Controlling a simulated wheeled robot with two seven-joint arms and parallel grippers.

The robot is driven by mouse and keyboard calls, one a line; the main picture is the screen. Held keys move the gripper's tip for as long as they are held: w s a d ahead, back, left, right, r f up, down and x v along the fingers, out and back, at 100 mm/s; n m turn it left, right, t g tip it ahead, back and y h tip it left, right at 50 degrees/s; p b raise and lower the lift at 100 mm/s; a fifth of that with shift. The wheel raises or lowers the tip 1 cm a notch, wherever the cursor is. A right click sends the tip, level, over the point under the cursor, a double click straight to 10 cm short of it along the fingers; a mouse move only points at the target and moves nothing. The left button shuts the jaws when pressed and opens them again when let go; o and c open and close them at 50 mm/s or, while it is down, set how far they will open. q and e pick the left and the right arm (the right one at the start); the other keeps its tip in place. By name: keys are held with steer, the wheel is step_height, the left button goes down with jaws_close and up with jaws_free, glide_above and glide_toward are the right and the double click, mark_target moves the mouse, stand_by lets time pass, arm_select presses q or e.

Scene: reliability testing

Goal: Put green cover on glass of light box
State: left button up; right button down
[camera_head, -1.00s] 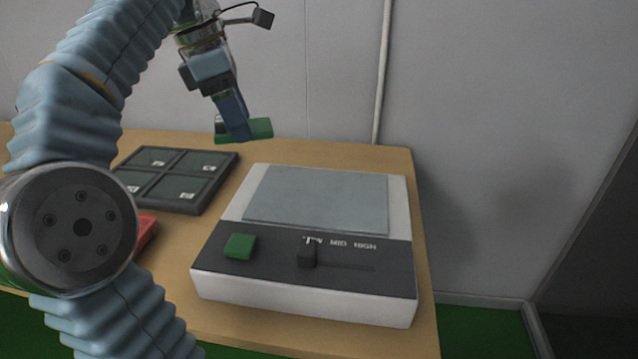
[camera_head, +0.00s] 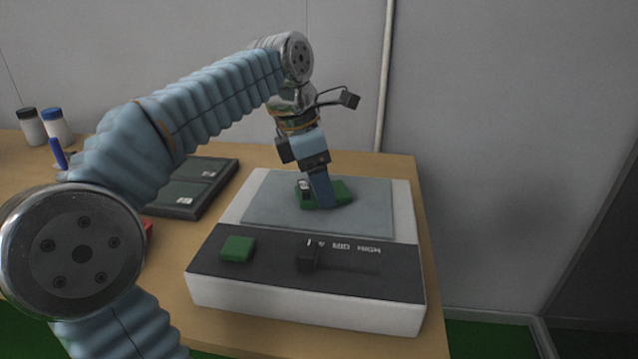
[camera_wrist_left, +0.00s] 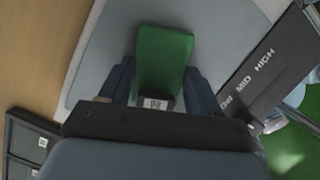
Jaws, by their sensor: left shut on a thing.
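The light box (camera_head: 300,303) stands on the table, with a grey glass panel (camera_head: 262,205) on its top. My left gripper (camera_head: 322,200) is shut on the green cover (camera_head: 341,191) over the middle of the glass. The cover also shows between the fingers in the left wrist view (camera_wrist_left: 163,58), with a small white label at its near end. I cannot tell whether the cover touches the glass. My right gripper is not in view.
The box front has a green button (camera_head: 237,248) and a black slider (camera_head: 307,259). A dark divided tray (camera_head: 222,184) lies left of the box, partly behind my arm. Two bottles (camera_head: 57,126) stand at the back left. A wall rises behind the table.

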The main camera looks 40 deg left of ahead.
arm_select(q)
steer(key=o, duration=1.1)
steer(key=shift+o, duration=0.2)
steer(key=p+v, duration=0.3)
steer(key=v, duration=0.9)
